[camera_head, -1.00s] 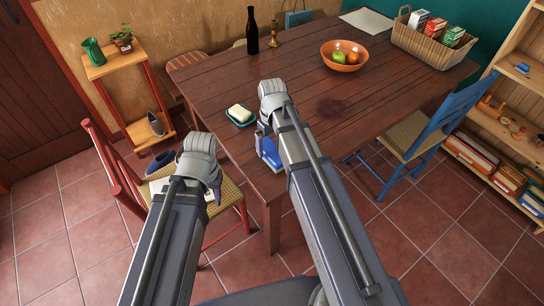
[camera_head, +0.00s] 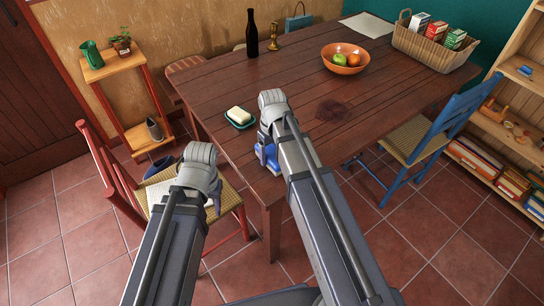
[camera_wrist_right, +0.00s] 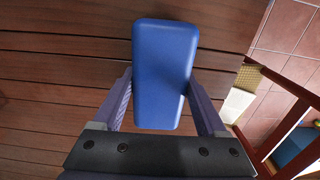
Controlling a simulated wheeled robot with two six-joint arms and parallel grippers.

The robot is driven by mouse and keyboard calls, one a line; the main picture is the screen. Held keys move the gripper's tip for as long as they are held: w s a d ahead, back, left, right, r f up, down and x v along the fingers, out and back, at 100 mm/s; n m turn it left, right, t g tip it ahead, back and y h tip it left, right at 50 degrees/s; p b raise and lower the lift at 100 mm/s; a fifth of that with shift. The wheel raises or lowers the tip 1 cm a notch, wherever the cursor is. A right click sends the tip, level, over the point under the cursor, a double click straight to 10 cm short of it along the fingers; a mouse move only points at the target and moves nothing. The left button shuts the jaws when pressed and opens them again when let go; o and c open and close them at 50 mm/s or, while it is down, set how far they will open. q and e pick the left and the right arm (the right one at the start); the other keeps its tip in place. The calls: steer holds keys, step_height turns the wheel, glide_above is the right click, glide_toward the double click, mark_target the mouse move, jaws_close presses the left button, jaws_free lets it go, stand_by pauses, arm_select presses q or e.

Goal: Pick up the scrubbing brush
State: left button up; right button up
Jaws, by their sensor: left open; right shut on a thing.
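The scrubbing brush (camera_head: 274,162) shows as a blue block at the near edge of the dark wooden table (camera_head: 222,85). My right arm and gripper partly cover it in the head view. My right gripper (camera_head: 266,143) is shut on it. In the right wrist view the brush (camera_wrist_right: 165,70) shows a smooth blue face between the two fingers, one against each long side. Its bristles are not visible, and I cannot tell whether it touches the table. My left gripper (camera_head: 214,196) is open and empty, over the red chair's woven seat and apart from the brush.
A soap dish (camera_head: 241,124) with soap lies left of the right gripper. A dark stain (camera_head: 332,110) marks the tabletop. A fruit bowl (camera_head: 346,67), bottle (camera_head: 252,45), candlestick and basket (camera_head: 433,50) stand further back. A red chair (camera_head: 120,185) and blue chair (camera_head: 440,130) flank the table.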

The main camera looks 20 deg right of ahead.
mark_target(272, 152)
steer(key=c, duration=0.6)
steer(key=shift+r, duration=0.1)
step_height(272, 152, up, 10)
steer(key=p, duration=1)
